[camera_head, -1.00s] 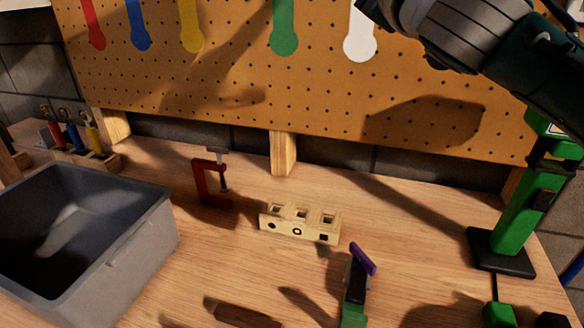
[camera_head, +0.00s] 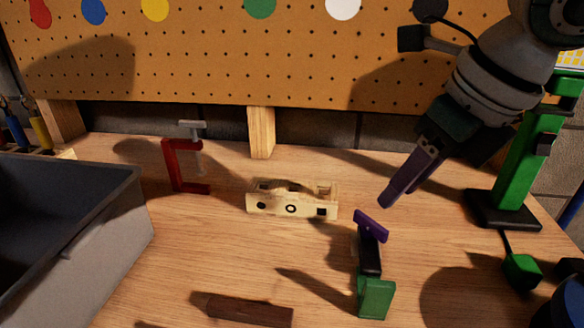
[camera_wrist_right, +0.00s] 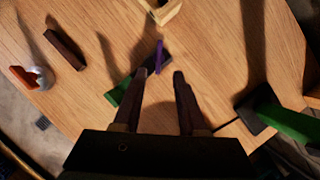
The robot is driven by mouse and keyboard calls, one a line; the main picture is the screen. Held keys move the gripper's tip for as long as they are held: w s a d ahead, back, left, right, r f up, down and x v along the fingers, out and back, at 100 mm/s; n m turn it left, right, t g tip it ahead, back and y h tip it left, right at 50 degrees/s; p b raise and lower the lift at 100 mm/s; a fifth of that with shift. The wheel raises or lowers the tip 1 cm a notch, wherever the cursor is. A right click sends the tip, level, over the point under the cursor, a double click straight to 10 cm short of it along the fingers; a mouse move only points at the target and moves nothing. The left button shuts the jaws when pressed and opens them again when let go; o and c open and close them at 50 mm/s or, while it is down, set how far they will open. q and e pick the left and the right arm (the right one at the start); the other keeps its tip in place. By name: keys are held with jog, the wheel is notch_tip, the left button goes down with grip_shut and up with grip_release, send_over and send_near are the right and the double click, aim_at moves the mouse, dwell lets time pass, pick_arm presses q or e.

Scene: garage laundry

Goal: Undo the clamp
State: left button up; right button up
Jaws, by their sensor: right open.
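A red C-clamp (camera_head: 174,167) with a grey screw stands upright at the back left of the bench. A small device with a green base (camera_head: 375,298), black body and purple bar (camera_head: 371,226) stands mid-bench; I cannot tell whether it is also a clamp. My right gripper (camera_head: 388,200) points down from the upper right, a little above and behind the purple bar, apart from the red clamp. In the right wrist view, its two fingers (camera_wrist_right: 159,74) are spread and empty, with the purple bar (camera_wrist_right: 158,56) just beyond, between their tips. My left gripper is out of view.
A pale wooden block with holes (camera_head: 290,208) lies between the red clamp and my right gripper. A grey bin (camera_head: 130,212) fills the left. A brown block (camera_head: 245,311) lies in front. A green stand (camera_head: 518,165) rises at the right. A pegboard (camera_head: 200,60) closes the back.

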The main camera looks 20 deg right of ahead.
aim_at(372, 221)
jog(key=x, duration=0.7)
jog(key=shift+w+a+f, duration=0.1)
jog(key=shift+f, duration=0.15)
grip_shut()
